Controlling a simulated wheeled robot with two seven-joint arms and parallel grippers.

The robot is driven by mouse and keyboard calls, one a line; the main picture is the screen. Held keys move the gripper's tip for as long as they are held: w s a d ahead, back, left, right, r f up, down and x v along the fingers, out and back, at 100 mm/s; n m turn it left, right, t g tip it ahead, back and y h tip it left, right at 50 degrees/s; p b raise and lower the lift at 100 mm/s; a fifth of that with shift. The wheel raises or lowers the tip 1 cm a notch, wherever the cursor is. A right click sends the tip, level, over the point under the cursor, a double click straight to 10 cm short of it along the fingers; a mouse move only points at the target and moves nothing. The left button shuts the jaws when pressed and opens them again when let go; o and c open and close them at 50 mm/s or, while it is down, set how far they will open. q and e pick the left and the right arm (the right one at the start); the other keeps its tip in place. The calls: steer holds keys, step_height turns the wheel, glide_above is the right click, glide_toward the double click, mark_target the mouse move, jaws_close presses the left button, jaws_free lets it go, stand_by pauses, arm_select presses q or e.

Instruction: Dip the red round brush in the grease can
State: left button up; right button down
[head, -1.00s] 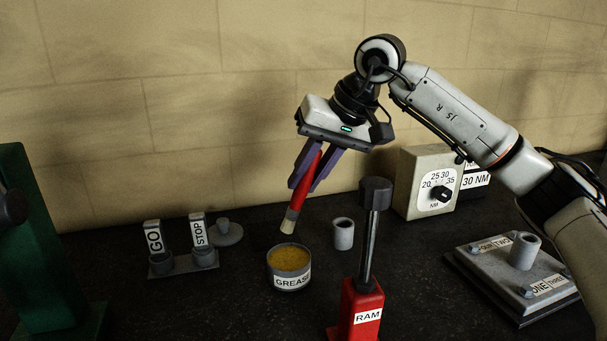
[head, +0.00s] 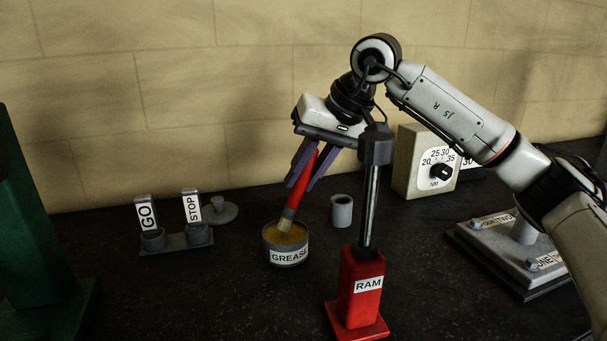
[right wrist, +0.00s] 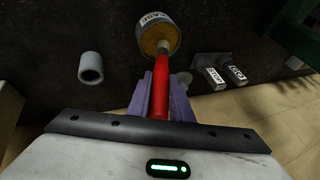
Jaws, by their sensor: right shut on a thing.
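The red round brush (head: 296,190) has a red handle, a grey ferrule and pale bristles. My right gripper (head: 301,184) is shut on its handle and holds it tilted, bristles down. The open grease can (head: 287,256), grey with a GREASE label and yellow-brown grease, stands below on the bench. The bristle end is at the can's mouth, over the grease; how deep it sits I cannot tell. In the right wrist view the brush (right wrist: 161,88) runs from between the purple fingers (right wrist: 160,97) to the can (right wrist: 158,32). My left gripper is not in view.
The red RAM jack (head: 360,285) with its tall post stands right of the can. A grey cup (head: 341,211) is behind, the GO and STOP levers (head: 176,239) and a grey lid (head: 221,213) left. A torque box (head: 424,165) and a bolted plate (head: 508,250) are right.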

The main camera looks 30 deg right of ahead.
steer(key=shift+f, duration=0.1)
stand_by(0.4)
steer(key=shift+f+b, duration=0.4)
steer(key=shift+f, duration=0.1)
stand_by(0.3)
stand_by(0.6)
step_height(320, 180, up, 7)
steer(key=p, duration=0.6)
steer(key=shift+r+p, duration=0.1)
steer(key=shift+p, duration=0.2)
stand_by(0.4)
